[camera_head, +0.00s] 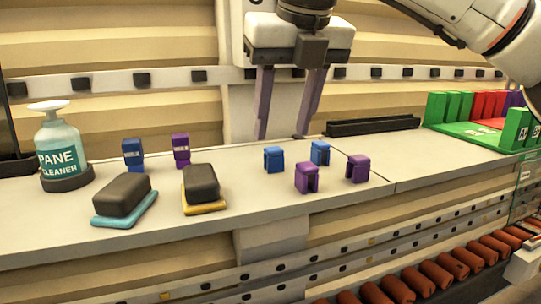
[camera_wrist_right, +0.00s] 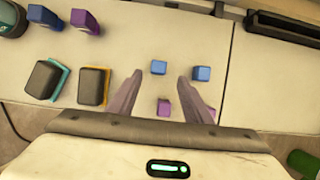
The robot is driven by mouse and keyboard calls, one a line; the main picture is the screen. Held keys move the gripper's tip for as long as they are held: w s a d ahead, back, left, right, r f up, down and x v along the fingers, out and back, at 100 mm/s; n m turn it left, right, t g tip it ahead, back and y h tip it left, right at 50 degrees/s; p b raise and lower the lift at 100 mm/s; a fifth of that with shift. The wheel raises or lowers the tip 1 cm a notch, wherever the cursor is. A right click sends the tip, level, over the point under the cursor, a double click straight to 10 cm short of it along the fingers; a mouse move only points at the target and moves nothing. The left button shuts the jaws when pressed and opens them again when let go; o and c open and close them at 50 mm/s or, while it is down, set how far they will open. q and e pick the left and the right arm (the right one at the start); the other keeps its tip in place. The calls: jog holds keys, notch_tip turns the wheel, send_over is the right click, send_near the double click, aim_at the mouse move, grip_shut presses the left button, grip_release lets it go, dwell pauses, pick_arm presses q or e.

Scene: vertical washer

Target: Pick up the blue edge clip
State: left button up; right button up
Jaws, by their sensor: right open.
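Two small blue edge clips stand on the light ledge, a nearer-left one (camera_head: 274,161) and a farther-right one (camera_head: 320,153). Two purple clips (camera_head: 307,178) (camera_head: 357,169) stand in front of and beside them. My right gripper (camera_head: 281,136) is open and empty, its fingers pointing down above and behind the clips. In the right wrist view one blue clip (camera_wrist_right: 158,68) shows between the fingertips, apart from them. The other blue clip (camera_wrist_right: 201,74) is just right of the right fingertip. One purple clip there is partly hidden by the right finger. My left gripper is out of view.
A taller blue piece (camera_head: 133,154) and purple piece (camera_head: 181,150) stand left, behind two dark-topped pads (camera_head: 122,195) (camera_head: 201,184). A PANE CLEANER bottle (camera_head: 60,152) is at far left. A black bar (camera_head: 373,126) lies behind right. Green and red blocks (camera_head: 480,103) stand far right.

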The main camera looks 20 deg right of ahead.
aim_at(274, 148)
jog(key=shift+x, duration=0.75)
jog(key=shift+w+p+x, duration=0.2)
jog(key=shift+x, duration=1.15)
jog(key=shift+w+p+x, duration=0.15)
jog(key=shift+x, duration=1.2)
jog(key=shift+a+r, duration=0.15)
jog(key=c, duration=1.1)
